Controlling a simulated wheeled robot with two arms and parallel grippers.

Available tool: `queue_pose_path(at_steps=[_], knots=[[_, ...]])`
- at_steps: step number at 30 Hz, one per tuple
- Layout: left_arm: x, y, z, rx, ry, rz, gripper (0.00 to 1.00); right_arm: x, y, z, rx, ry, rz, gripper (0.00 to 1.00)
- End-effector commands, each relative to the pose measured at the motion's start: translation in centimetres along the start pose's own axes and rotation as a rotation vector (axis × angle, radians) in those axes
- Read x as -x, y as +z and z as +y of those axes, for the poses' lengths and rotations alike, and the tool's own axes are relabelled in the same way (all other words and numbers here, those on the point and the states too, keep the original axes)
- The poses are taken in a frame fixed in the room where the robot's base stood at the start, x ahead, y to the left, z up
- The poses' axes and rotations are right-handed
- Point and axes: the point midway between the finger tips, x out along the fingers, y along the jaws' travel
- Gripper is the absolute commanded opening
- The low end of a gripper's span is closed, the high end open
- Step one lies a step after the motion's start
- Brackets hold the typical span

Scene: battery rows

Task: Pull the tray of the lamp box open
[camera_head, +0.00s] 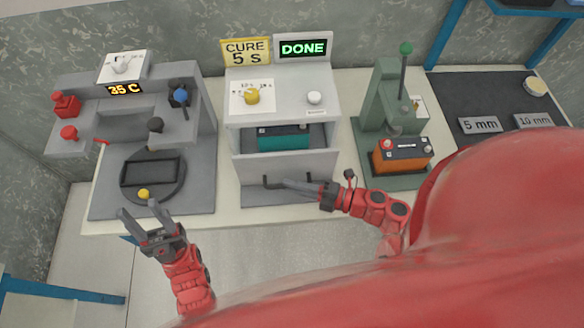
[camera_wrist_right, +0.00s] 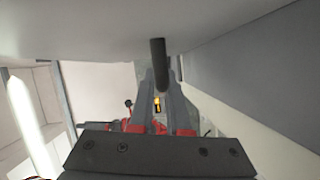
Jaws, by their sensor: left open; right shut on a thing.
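The lamp box (camera_head: 318,108) stands at the middle of the table, with a yellow knob and a white button on its top. Its tray front (camera_head: 315,162) stands out from the box, leaving a gap. A teal battery (camera_head: 283,141) shows in this gap, its lower part hidden behind the tray front. My right gripper (camera_head: 288,184) is shut on the tray's dark handle (camera_head: 266,181). In the right wrist view the handle (camera_wrist_right: 158,65) lies between the fingers (camera_wrist_right: 161,88). My left gripper (camera_head: 139,210) is open and empty in front of the left machine.
A display (camera_head: 303,48) reads DONE, beside a yellow sign (camera_head: 246,52) reading CURE 5 s. At left is a grey machine (camera_head: 112,95) showing 35 C. At right, a green press (camera_head: 380,100) holds an orange battery (camera_head: 402,155). A dark mat (camera_head: 460,90) lies further right.

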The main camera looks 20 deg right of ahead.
Motion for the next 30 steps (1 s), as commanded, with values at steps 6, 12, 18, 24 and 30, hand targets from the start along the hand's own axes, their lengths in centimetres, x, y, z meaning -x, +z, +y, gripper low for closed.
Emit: queue_pose_path(at_steps=[6, 12, 18, 24, 30], knots=[[0.2, 0.0, 0.0, 0.000, 0.000, 0.000, 0.50, 1.7, -4.1, -1.1, -0.005, -0.004, 0.002, 0.00], [0.2, 0.0, 0.0, 0.000, 0.000, 0.000, 0.50, 2.6, -6.3, -1.5, -0.001, -0.002, 0.003, 0.00], [0.1, 0.0, 0.0, 0.000, 0.000, 0.000, 0.50, 3.0, -7.1, -1.7, -0.002, -0.001, 0.001, 0.00], [0.1, 0.0, 0.0, 0.000, 0.000, 0.000, 0.50, 3.0, -7.1, -1.7, 0.000, -0.001, 0.000, 0.00], [0.1, 0.0, 0.0, 0.000, 0.000, 0.000, 0.50, 3.0, -7.1, -1.7, 0.001, -0.001, 0.000, 0.26]])
